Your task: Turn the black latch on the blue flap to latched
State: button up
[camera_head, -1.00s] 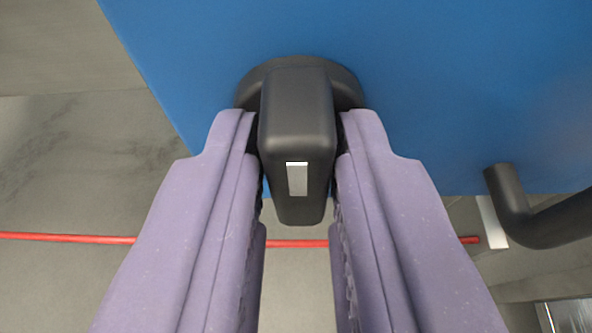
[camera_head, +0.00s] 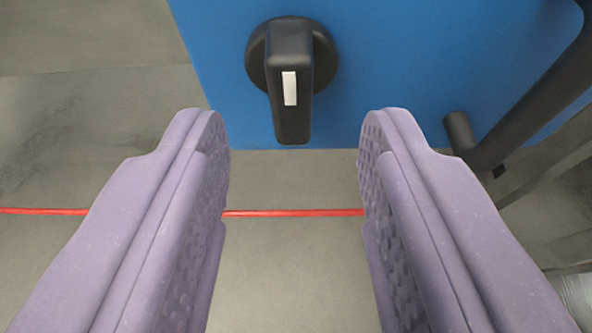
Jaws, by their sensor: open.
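The black latch (camera_head: 291,105) sits on the blue flap (camera_head: 400,60), near its lower left corner. Its round base is against the flap and its lever points straight down in the picture, with a white mark on its face. The lever's tip reaches close to the flap's lower edge. My gripper (camera_head: 294,125) is open, with one purple finger at the left and one at the right, wide apart. The fingers are clear of the latch and hold nothing. The latch shows in full between and above the fingertips.
A black bent handle bar (camera_head: 530,95) stands out at the right, beside the right finger. A thin red line (camera_head: 290,213) runs across the grey floor (camera_head: 290,270) below the flap. The space between the fingers is free.

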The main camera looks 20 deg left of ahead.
jog(key=v, duration=0.3)
jog(key=shift+s+p, duration=0.2)
jog(key=shift+p, duration=0.15)
jog(key=w+d+r+t+h, duration=0.1)
jog(key=w+r, duration=0.3)
jog(key=r, duration=0.8)
jog(key=w+d+r+h, duration=0.2)
jog(key=w+r, duration=0.2)
jog(key=r, duration=0.7)
jog(key=s+r+m+h, duration=0.2)
jog(key=s+r, duration=0.1)
jog(key=r, duration=2)
jog(key=s+a+r, duration=0.2)
jog(key=s+r, duration=1.1)
jog(key=r, duration=0.1)
jog(key=s+a+r+m+t, duration=0.1)
jog(key=s+a+r, duration=0.2)
jog(key=s+r, duration=1)
notch_tip(320, 180, up, 2)
jog(key=shift+s+r+t+y, duration=0.1)
jog(key=shift+s+t+y, duration=0.2)
jog(key=shift+y, duration=0.1)
